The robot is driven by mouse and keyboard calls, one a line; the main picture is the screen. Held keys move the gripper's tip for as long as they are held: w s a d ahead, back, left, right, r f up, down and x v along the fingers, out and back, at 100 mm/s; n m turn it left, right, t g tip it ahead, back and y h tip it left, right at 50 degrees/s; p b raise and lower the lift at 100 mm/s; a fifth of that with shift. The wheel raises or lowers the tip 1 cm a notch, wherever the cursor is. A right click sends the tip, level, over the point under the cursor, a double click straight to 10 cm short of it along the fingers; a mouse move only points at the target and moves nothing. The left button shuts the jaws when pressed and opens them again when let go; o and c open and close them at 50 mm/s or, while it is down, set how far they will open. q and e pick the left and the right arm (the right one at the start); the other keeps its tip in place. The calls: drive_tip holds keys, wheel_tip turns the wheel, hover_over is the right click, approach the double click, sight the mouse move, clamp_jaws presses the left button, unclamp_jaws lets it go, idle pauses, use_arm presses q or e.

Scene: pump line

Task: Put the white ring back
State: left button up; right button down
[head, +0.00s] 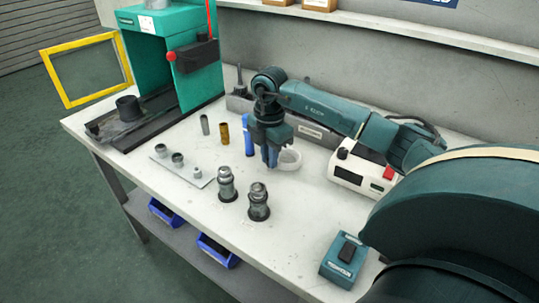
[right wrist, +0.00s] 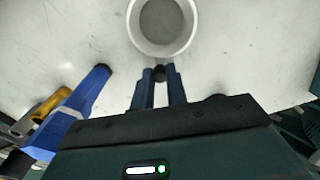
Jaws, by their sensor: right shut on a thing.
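The white ring (head: 290,160) is a short, round, wide-mouthed piece above the white table, just right of my right gripper (head: 269,160) in the head view. In the right wrist view the ring (right wrist: 133,30) is at the top centre, with a grey inside. My right gripper (right wrist: 160,74) has its fingers close together at the ring's near edge, with a small dark round part between the tips. It is shut on the ring at this edge. I cannot tell whether the ring touches the table. My left gripper is not in view.
A blue tool (head: 247,137), a brass cylinder (head: 224,134) and a grey one (head: 205,125) stand left of the gripper. Two metal fittings (head: 226,184) (head: 258,203) stand in front. A white control box (head: 350,174) is to the right. A green press (head: 146,70) stands back left.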

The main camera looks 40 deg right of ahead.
drive_tip(key=shift+f, duration=0.2)
drive_tip(key=shift+f, duration=0.35)
drive_tip(key=c, duration=1.3)
unclamp_jaws()
drive_tip(key=shift+o, duration=0.2)
drive_tip(key=shift+o, duration=0.9)
wheel_tip(320, 180, up, 6)
drive_tip(key=p, duration=0.5)
drive_tip(key=shift+r, duration=0.1)
